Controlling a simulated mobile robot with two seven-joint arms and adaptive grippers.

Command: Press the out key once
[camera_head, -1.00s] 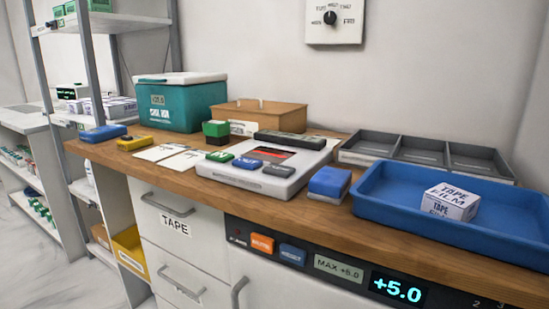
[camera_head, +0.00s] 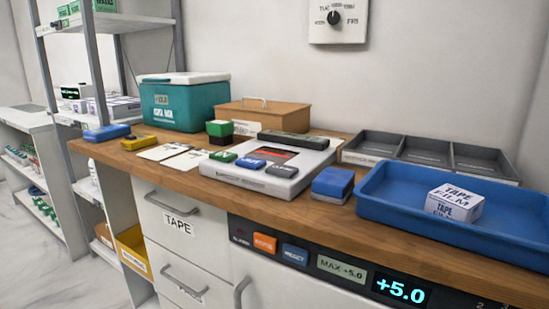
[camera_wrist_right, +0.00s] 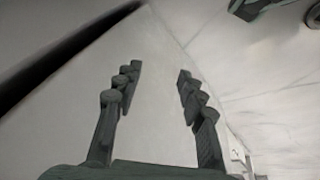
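A white key device (camera_head: 309,165) lies on the wooden counter. It has a green key (camera_head: 223,157), a blue key (camera_head: 250,163) and a grey key (camera_head: 282,171) in a row along its front, and a dark red-marked window behind them. The blue key in the middle appears to be the out key, though its lettering is blurred now. No gripper shows in the head view. My right gripper (camera_wrist_right: 157,85) shows in the right wrist view with its fingers apart and nothing between them, before a pale surface. My left gripper is not in view.
A blue block (camera_head: 333,184) and a blue tray (camera_head: 386,215) with a tape film box (camera_head: 454,203) stand right of the device. A dark bar (camera_head: 297,138) lies at its back. A teal cooler (camera_head: 185,105) stands behind.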

